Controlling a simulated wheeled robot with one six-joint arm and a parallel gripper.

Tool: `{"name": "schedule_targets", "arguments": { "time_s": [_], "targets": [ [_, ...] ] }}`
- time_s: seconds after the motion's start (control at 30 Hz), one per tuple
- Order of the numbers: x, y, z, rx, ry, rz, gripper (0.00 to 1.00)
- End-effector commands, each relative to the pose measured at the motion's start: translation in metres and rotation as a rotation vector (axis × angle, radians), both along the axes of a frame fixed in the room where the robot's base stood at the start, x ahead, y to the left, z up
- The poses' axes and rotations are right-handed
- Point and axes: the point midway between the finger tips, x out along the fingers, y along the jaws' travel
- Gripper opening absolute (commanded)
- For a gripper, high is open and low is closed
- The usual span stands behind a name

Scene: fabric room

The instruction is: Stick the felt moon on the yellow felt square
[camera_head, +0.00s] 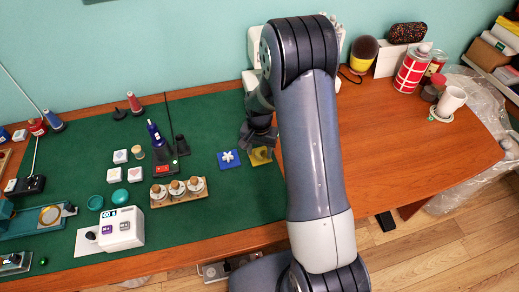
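The yellow felt square (262,156) lies on the green mat, near the mat's right edge. My gripper (260,146) is low over its upper left part and hides some of it. The fingers are dark and small here, so I cannot tell whether they are open or shut, or whether they hold anything. I cannot make out the felt moon; it may be hidden by my gripper. A blue felt square (223,165) with a white shape (228,156) on it lies just left of the yellow one.
A wooden rack (178,202) with several jars stands in front of the blue square. A dark blue bottle (155,134) stands left of it. White tiles (121,156) and a white box (121,230) are further left. The brown tabletop (400,150) on the right is mostly clear.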

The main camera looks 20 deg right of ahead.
Motion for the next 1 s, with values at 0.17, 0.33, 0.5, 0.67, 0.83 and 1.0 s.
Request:
{"name": "schedule_targets", "arguments": {
  "time_s": [0.17, 0.33, 0.5, 0.67, 0.83, 1.0],
  "targets": [
    [0.0, 0.0, 0.0, 0.0, -0.001, 0.0, 0.5],
    [0.001, 0.0, 0.008, 0.0, -0.004, 0.0, 0.5],
    [0.002, 0.0, 0.035, 0.0, -0.007, 0.0, 0.5],
    [0.001, 0.0, 0.068, 0.0, -0.006, 0.0, 0.5],
    [0.001, 0.0, 0.095, 0.0, -0.004, 0.0, 0.5],
    [0.0, 0.0, 0.107, 0.0, -0.001, 0.0, 0.5]
  ]
}}
